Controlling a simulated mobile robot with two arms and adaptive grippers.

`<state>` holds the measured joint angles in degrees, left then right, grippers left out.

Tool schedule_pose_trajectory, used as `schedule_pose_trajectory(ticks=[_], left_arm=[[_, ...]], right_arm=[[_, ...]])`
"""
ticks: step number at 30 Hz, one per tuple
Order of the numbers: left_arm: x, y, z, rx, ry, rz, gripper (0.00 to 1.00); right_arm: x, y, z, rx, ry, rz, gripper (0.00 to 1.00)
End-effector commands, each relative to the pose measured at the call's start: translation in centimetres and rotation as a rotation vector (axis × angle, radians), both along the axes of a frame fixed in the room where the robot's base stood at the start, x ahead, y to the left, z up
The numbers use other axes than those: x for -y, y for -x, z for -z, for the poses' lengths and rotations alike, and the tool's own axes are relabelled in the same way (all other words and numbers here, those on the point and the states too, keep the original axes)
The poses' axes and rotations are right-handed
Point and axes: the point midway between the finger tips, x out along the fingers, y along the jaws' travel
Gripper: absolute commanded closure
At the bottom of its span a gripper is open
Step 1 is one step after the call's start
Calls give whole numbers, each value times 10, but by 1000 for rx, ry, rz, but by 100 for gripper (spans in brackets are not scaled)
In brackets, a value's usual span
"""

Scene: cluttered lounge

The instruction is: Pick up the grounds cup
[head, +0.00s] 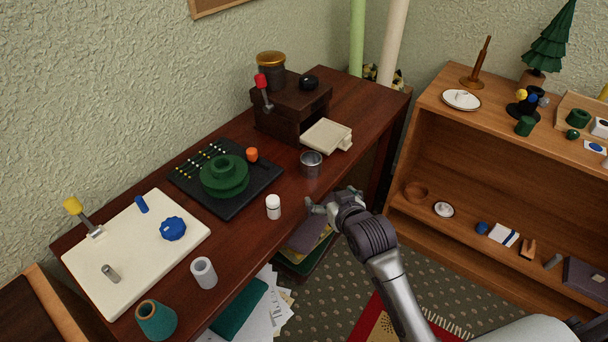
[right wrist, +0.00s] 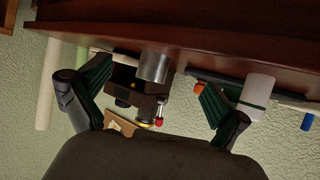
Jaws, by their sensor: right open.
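The grounds cup appears to be the small grey metal cup (head: 311,164) standing upright on the dark wooden desk, near its front edge. It also shows in the right wrist view (right wrist: 153,66), where the picture is upside down and the cup lies between the two spread fingers, ahead of them. My right gripper (head: 328,203) is open and empty at the desk's front edge, just in front of the cup and apart from it. In the right wrist view the gripper (right wrist: 156,92) has its dark fingers wide apart. My left gripper is not in view.
A white bottle (head: 273,207) stands on the desk left of my gripper. Behind the cup are a dark wooden box (head: 285,118) with an open cream drawer (head: 326,136). A black tray (head: 257,190) with a green round piece is to the left. A wooden shelf (head: 415,140) stands right.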

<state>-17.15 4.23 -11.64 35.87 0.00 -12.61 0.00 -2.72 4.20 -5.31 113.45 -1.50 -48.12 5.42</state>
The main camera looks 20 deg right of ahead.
Motion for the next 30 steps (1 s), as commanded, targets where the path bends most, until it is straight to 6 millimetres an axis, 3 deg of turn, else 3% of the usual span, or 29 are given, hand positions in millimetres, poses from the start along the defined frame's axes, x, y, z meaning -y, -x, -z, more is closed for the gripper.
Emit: schedule_pose_trajectory(ticks=[3,7,18,26,30], left_arm=[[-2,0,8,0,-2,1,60],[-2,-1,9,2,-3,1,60],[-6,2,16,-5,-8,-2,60],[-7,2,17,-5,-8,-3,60],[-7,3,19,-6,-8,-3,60]], right_arm=[[1,-9,-22,63,-8,6,1],[2,-17,-32,90,-13,9,1],[-1,-78,-7,90,-14,8,1],[-3,-97,0,90,-14,8,1],[-6,-116,8,89,-14,8,1]])
